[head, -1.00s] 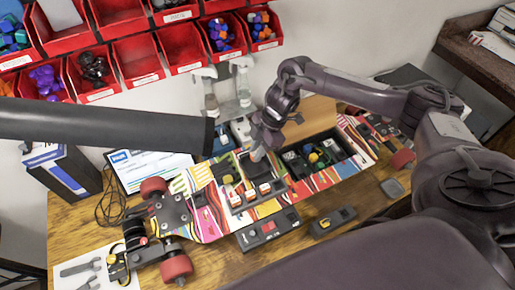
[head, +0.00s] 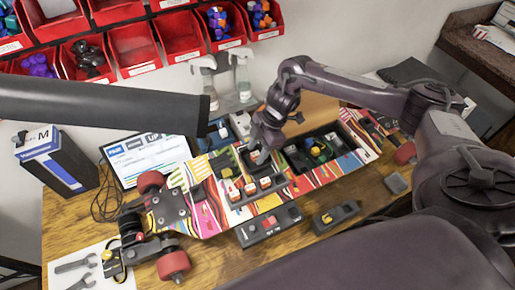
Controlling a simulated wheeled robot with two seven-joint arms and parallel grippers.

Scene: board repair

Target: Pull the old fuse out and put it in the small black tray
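The open electronics bay of the patterned skateboard (head: 208,207) holds a row of small orange-and-white blocks (head: 250,188), which look like fuses. I cannot tell which one is the old fuse. My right gripper (head: 259,156) points down over the back of this bay, just behind the row. Its fingertips are small and partly hidden, so I cannot tell whether they are open or hold anything. A small dark square dish (head: 397,183), perhaps the small black tray, lies on the table to the right of the board. My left arm comes in from the left; its gripper does not show.
Two black modules, one with a red switch (head: 268,225) and one with a yellow part (head: 336,217), lie in front of the board. Spray bottles (head: 243,75) and red bins (head: 133,47) are behind. Wrenches (head: 75,264) lie front left.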

